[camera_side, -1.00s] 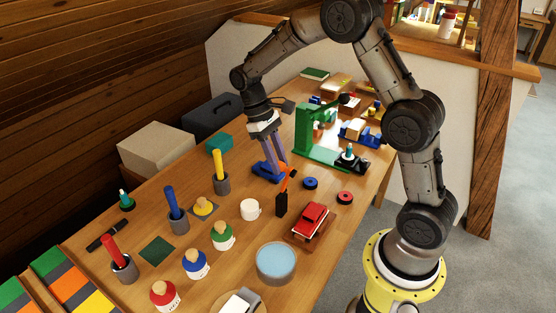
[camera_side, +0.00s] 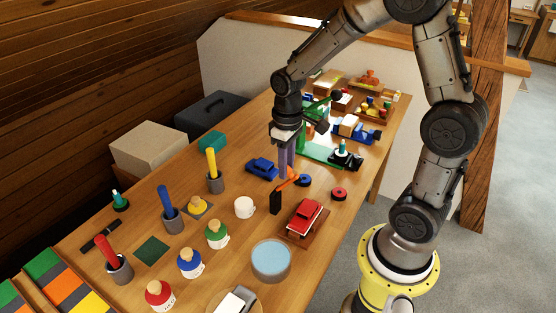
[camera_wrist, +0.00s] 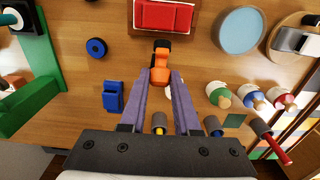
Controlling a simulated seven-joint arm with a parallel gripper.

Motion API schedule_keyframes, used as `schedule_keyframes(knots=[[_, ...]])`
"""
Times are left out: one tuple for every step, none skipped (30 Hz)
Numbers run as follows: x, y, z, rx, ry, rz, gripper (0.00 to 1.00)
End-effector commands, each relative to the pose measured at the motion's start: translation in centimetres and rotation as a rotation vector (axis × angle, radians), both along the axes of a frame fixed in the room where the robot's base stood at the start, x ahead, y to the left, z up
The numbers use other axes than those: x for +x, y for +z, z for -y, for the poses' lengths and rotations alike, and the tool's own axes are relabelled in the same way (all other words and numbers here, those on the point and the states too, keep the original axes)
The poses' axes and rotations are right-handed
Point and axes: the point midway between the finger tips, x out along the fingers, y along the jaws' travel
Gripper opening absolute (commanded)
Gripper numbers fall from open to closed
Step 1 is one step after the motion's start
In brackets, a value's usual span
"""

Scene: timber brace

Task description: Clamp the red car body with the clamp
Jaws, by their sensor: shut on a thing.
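The red car body (camera_side: 305,214) rests on a brown wooden block near the table's right edge. In the wrist view it (camera_wrist: 165,15) lies at the top, beyond my fingertips. The orange-and-black clamp (camera_side: 275,203) stands upright on the table, left of the red car body and apart from it. My gripper (camera_side: 286,178) points down, with its purple fingers at the clamp's orange upper part. In the wrist view my gripper (camera_wrist: 160,78) is shut on this orange part (camera_wrist: 160,60).
A blue car (camera_side: 262,167) lies just left of my gripper. A blue ring (camera_side: 303,180) and a red ring (camera_side: 339,194) lie to the right. A white cup (camera_side: 244,207) and a round light-blue dish (camera_side: 271,260) are nearer. A green fixture (camera_side: 320,152) stands behind.

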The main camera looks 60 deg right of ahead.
Motion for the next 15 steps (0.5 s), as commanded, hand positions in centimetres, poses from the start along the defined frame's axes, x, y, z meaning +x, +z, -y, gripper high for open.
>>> schedule_keyframes(knots=[[-0.7,0.0,0.0,0.0,-0.003,0.044,0.0],[-0.9,-0.1,0.0,0.0,-0.004,0.07,0.0],[-1.3,-0.3,0.0,-0.001,-0.002,0.105,0.0],[-1.5,-0.4,0.0,-0.001,-0.004,0.13,0.0],[-1.8,-0.5,0.0,-0.001,-0.004,0.153,0.0],[-2.1,-0.7,0.0,0.0,-0.004,0.178,0.0],[-2.2,-0.8,0.0,0.0,-0.002,0.173,0.0],[-2.4,-0.9,0.0,0.0,-0.001,0.17,0.0],[-2.7,-1.1,0.0,0.0,-0.001,0.167,0.0],[-2.9,-1.3,0.0,0.001,-0.001,0.165,0.0],[-3.1,-1.4,0.0,0.001,0.0,0.163,0.0],[-3.4,-1.6,0.0,0.001,0.0,0.161,0.0],[-3.6,-1.7,0.0,0.001,0.0,0.16,0.0],[-3.7,-1.8,0.0,0.001,0.001,0.159,0.0],[-3.9,-2.0,0.0,0.001,0.001,0.158,0.0]])
